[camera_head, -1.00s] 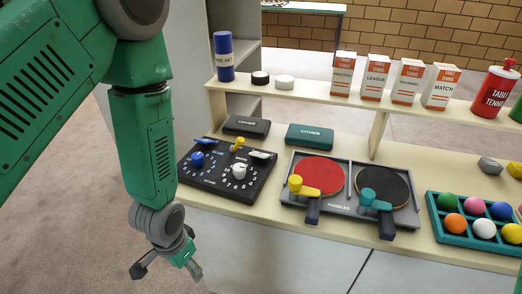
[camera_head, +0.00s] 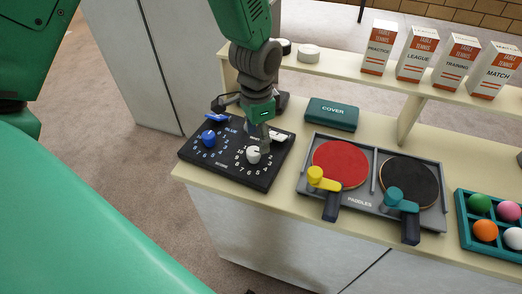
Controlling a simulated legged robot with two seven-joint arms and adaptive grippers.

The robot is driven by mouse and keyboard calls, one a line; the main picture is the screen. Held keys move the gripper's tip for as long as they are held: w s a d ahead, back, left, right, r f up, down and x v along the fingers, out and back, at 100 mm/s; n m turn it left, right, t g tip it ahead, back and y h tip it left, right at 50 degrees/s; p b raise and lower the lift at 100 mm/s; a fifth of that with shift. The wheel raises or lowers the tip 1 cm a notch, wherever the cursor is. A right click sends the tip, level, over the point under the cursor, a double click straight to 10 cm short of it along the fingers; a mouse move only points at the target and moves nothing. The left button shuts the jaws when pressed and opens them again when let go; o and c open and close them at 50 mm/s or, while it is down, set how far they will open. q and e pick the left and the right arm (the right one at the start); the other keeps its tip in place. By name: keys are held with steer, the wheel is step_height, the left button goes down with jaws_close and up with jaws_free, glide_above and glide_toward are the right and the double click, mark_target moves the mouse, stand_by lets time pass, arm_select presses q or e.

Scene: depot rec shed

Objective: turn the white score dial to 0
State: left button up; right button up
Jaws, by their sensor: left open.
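Which number the white dial points at is too small to tell. My left gripper (camera_head: 247,120) hangs over the back of the board, its fingers spread and empty. One fingertip is just behind the white dial in the picture; I cannot tell whether it touches. The gripper hides the board's back middle, including the yellow piece there. My right gripper is not in view.
A blue lever (camera_head: 216,117) and a white lever (camera_head: 280,136) stand at the board's back. A teal cover box (camera_head: 331,114) and a paddle tray (camera_head: 358,208) are to the right. A raised shelf (camera_head: 345,66) with boxes runs behind.

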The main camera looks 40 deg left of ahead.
mark_target(254, 151)
arm_select(q)
steer(key=a+f, duration=0.2)
steer(key=f, duration=0.1)
steer(key=a+f, duration=0.1)
steer(key=f, duration=0.1)
steer(key=shift+s+f, duration=0.1)
steer(key=shift+a+f, duration=0.1)
steer(key=shift+f, duration=0.2)
steer(key=shift+d+f, duration=0.1)
steer(key=shift+d, duration=1.5)
steer(key=shift+d+r, duration=0.1)
steer(key=shift+r, duration=0.1)
steer(key=c, duration=0.3)
steer(key=shift+a, duration=0.3)
steer(key=c, duration=0.7)
steer(key=shift+a+f, duration=0.15)
steer(key=shift+a, duration=0.25)
steer(key=shift+c, duration=0.6)
steer(key=shift+s+a+f, duration=0.1)
steer(key=shift+s+a, duration=0.05)
steer(key=shift+a, duration=0.35)
steer(key=shift+d, duration=0.25)
steer(key=o, duration=1.1)
steer(key=shift+d, duration=0.3)
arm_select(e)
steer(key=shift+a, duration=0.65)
